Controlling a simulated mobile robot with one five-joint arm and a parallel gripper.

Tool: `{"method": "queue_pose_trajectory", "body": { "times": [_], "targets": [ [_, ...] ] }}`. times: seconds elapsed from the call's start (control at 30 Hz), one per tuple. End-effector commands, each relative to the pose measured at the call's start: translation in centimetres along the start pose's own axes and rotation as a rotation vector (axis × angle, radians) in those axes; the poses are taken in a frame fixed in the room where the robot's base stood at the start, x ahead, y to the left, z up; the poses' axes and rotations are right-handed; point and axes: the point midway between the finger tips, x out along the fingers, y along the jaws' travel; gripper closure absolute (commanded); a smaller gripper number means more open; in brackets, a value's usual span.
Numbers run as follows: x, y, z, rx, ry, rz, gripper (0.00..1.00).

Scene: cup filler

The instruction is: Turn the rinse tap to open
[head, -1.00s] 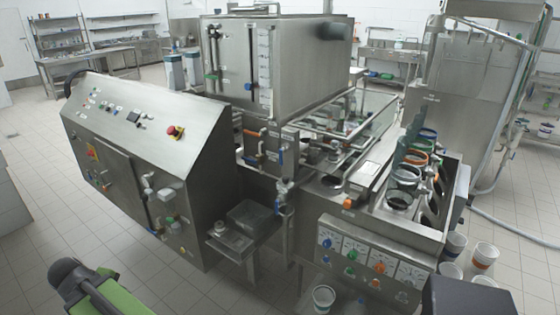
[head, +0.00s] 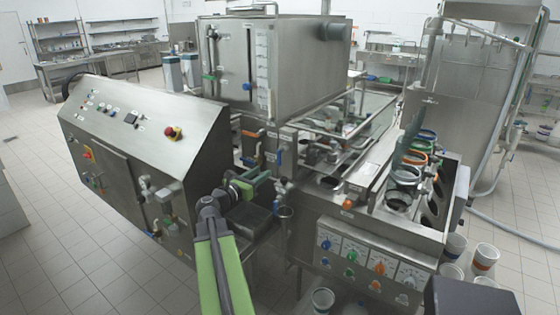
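My gripper (head: 264,179) is at the end of my green and dark grey arm, in the middle of the head view. It points right and away, towards a small metal tap (head: 282,188) on the front corner of the machine. Its tip looks close to this tap; I cannot tell whether they touch. The fingers are too small and overlapped to show whether they are open. The tap's handle is not clear behind the gripper. Other valves nearby have an orange handle (head: 250,134) and a blue handle (head: 279,157). No readable label shows which one is the rinse tap.
A sloped control cabinet (head: 110,150) with a red button (head: 173,133) stands left of my arm. A large steel tank (head: 290,65) is behind. A knob panel (head: 370,262) and cup rack (head: 425,225) are at right. Open tiled floor (head: 80,265) lies at lower left.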

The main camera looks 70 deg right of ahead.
Motion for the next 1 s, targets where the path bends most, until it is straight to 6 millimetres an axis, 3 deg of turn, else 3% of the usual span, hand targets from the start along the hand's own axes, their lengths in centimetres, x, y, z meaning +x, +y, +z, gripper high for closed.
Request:
{"method": "queue_pose_trajectory", "body": {
  "times": [0.03, 0.3, 0.5, 0.9, 1.0],
  "targets": [
    [1.6, 0.1, 0.0, 0.001, 0.0, -0.003, 0.65],
    [8.3, 0.3, 0.0, 0.002, 0.001, -0.001, 0.65],
    [11.6, 0.2, 0.0, 0.002, 0.001, -0.001, 0.65],
    [12.5, 0.1, 0.0, 0.002, 0.001, 0.002, 0.65],
    [12.5, 0.1, 0.0, 0.002, 0.001, 0.002, 0.76]
  ]
}}
